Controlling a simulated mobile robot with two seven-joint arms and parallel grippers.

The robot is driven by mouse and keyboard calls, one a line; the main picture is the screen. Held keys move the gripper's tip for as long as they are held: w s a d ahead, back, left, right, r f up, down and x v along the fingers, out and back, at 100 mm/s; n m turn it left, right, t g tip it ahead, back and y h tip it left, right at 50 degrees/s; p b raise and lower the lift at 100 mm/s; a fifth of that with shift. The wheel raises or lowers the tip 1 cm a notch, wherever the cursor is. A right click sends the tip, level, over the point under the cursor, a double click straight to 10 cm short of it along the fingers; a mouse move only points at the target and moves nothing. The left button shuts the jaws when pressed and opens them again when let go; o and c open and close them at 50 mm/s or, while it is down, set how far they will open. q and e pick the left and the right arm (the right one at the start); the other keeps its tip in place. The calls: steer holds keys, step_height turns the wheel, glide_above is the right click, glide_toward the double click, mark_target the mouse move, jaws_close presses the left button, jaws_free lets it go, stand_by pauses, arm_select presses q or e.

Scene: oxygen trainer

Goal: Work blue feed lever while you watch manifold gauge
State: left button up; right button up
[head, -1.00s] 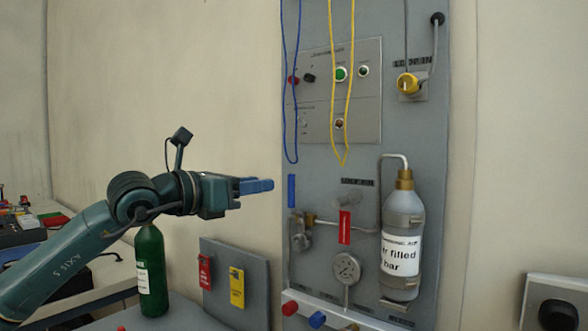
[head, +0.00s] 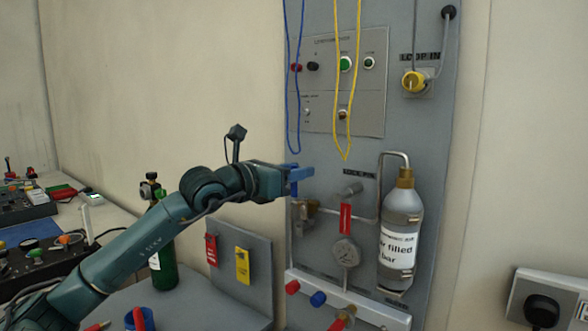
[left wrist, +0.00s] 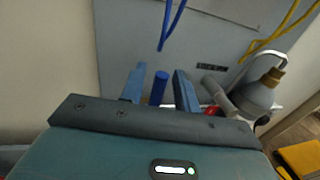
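The blue feed lever (left wrist: 158,88) stands between the two blue fingers of my left gripper (left wrist: 160,92) in the left wrist view. Narrow gaps show on both sides of it, so the gripper is open around it. In the head view the left gripper (head: 302,174) is at the panel's left edge and mostly hides the lever. The round manifold gauge (head: 346,252) is below and right of the gripper, unobstructed; its needle is too small to read. My right gripper is not in view.
A grey bottle (head: 402,225) is mounted right of the gauge. A red tag (head: 345,218) hangs above the gauge. Blue (head: 288,95) and yellow (head: 336,100) cords hang above the gripper. A green cylinder (head: 164,255) stands on the bench behind my left arm.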

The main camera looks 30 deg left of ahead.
arm_select(q)
steer(key=shift+c, duration=0.3)
jaws_close()
